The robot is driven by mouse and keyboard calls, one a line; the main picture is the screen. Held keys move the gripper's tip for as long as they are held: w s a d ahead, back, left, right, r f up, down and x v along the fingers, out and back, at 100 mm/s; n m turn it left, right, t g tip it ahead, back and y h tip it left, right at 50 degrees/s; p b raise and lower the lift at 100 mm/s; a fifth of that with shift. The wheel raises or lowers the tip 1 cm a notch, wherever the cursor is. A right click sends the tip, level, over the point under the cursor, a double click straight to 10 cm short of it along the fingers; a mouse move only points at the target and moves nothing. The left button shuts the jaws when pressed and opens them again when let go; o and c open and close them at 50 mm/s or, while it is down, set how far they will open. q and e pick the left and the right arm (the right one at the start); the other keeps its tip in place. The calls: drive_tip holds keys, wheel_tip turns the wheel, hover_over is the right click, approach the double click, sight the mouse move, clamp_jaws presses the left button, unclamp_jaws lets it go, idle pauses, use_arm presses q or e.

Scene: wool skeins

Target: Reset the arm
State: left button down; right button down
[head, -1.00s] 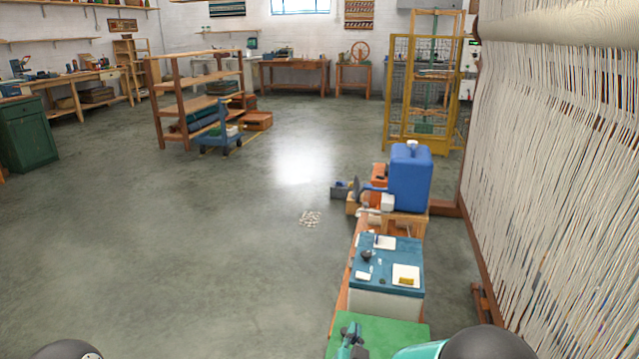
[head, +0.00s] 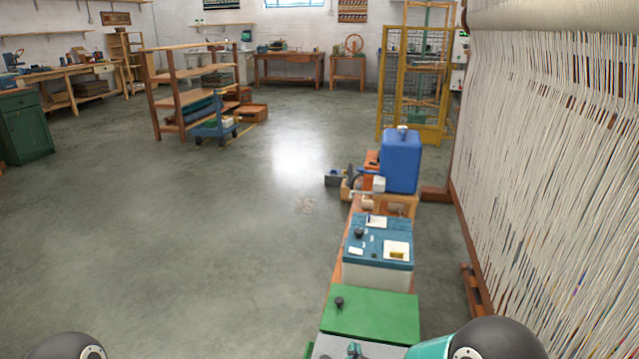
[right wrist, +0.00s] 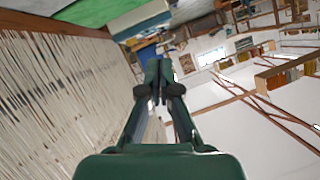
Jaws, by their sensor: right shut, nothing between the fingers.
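My right gripper (head: 354,350) shows as a small teal shape at the bottom edge of the head view, over a grey surface. In the right wrist view its dark green fingers (right wrist: 158,72) come together at the tips, shut with nothing between them. My right arm's teal and black joint fills the bottom right of the head view. Only a dark joint of my left arm shows at the bottom left; the left gripper is out of the picture.
A green top (head: 372,314) with a small dark knob lies just beyond my right gripper. Behind it stand a teal-topped box (head: 379,253) and a blue canister (head: 402,160). The loom's white warp (head: 555,170) rises at the right. Floor at the left is clear.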

drive_tip(key=s+d+f+n+g+y+b, duration=0.1)
drive_tip(key=s+d+f+g+b, duration=0.15)
drive_tip(key=s+f, duration=0.45)
drive_tip(key=s+d+f+n+g+y+b, duration=0.15)
drive_tip(key=s+f+g, duration=0.25)
drive_tip(key=f, duration=0.7)
drive_tip(key=s+f+g+y+b, duration=0.1)
drive_tip(key=s+f+g+b, duration=0.2)
drive_tip(key=s, duration=0.6)
drive_tip(key=s+f+g+y+b, duration=0.1)
drive_tip(key=s+f+g, duration=0.3)
drive_tip(key=s+f, duration=0.3)
wheel_tip(320, 180, up, 35)
drive_tip(key=p, duration=3.3)
drive_tip(key=shift+s+d+t+p, duration=0.25)
drive_tip(key=shift+s+t+p, duration=0.05)
drive_tip(key=shift+t+p, duration=0.1)
drive_tip(key=shift+n, duration=0.25)
